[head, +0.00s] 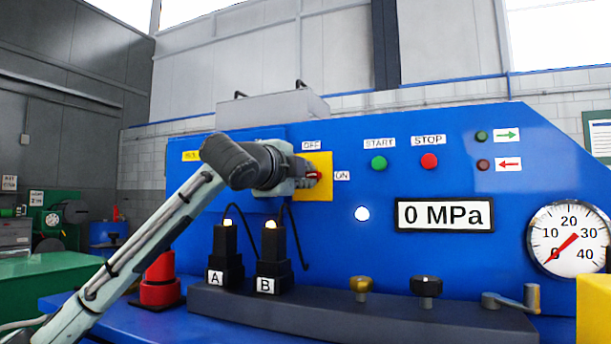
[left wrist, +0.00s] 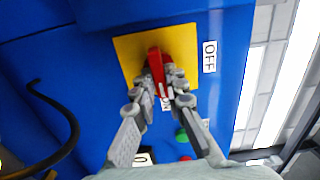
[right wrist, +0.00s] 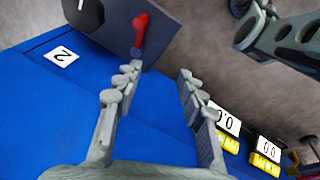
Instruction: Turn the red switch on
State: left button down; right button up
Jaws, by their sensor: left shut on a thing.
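The red switch (head: 314,175) sits on a yellow plate (head: 325,163) on the blue panel. The OFF label (head: 311,145) is above the plate and the ON label (head: 342,175) is to its right. In the left wrist view the red handle (left wrist: 156,66) points towards the partly hidden ON label, away from the OFF label (left wrist: 209,56). My left gripper (head: 308,177) is shut on the handle, with a finger on each side in the left wrist view (left wrist: 164,84). My right gripper (right wrist: 158,72) is open and empty, over a blue surface.
Green START (head: 379,162) and red STOP (head: 429,160) buttons are to the right. The display (head: 444,215) reads 0 MPa. Black connectors A (head: 227,257) and B (head: 272,257) stand below my left gripper. A red lever (right wrist: 139,32) is beyond my right gripper.

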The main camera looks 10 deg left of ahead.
pick_arm(q)
jog(key=shift+d+m, duration=0.1)
jog(key=shift+m, duration=0.3)
jog(key=c, duration=1.6)
grip_release()
jog(key=shift+o, duration=0.2)
jog(key=shift+s, duration=0.1)
jog(key=s+a, duration=0.2)
jog(key=s, duration=0.9)
jog(key=shift+s+a, duration=0.2)
jog(key=shift+s, duration=0.15)
jog(key=shift+f, duration=0.1)
